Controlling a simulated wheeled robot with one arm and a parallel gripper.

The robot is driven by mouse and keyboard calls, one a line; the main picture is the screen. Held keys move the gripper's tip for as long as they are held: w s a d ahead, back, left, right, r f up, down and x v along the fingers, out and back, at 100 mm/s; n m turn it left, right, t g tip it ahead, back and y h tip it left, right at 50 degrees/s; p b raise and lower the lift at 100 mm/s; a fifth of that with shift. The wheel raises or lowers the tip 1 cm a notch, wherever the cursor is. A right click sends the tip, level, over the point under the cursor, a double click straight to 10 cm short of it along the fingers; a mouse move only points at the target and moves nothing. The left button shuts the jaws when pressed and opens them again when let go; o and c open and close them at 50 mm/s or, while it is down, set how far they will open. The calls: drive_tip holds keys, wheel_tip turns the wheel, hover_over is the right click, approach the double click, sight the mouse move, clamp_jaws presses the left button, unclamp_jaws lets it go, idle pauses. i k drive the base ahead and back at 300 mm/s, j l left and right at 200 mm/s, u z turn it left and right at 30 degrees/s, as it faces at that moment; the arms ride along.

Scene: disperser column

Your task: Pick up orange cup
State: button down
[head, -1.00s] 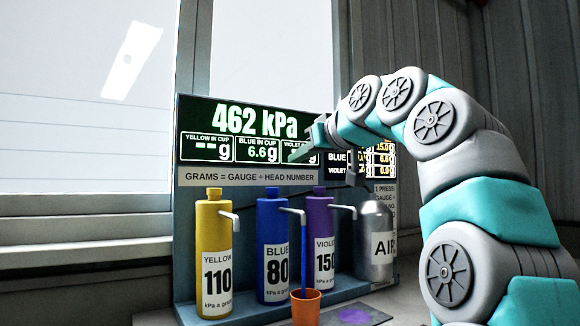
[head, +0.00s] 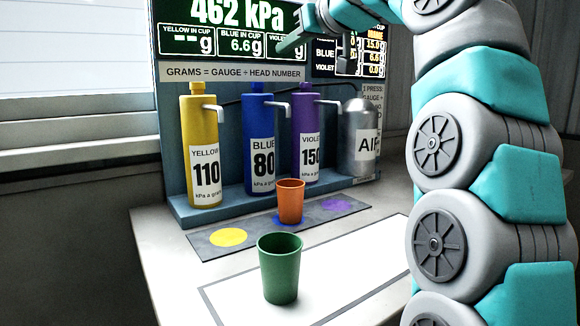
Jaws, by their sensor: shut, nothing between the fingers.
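The orange cup (head: 290,202) stands upright on the blue spot of a dark grey strip, in front of the blue and violet bottles. Its inside is barely visible, so I cannot tell what it holds. My gripper (head: 292,42) is at the top of the head view, in front of the display panel. It is shut and empty, well above the cup and apart from it.
A green cup (head: 280,268) stands nearer, on the white mat (head: 350,262). Behind the strip (head: 262,222) stand the yellow (head: 200,130), blue (head: 258,125) and violet (head: 305,130) bottles with spouts, and a grey AIR bottle (head: 358,135). The panel reads 462 kPa.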

sight(291, 192)
drive_tip(key=k+l, duration=0.8)
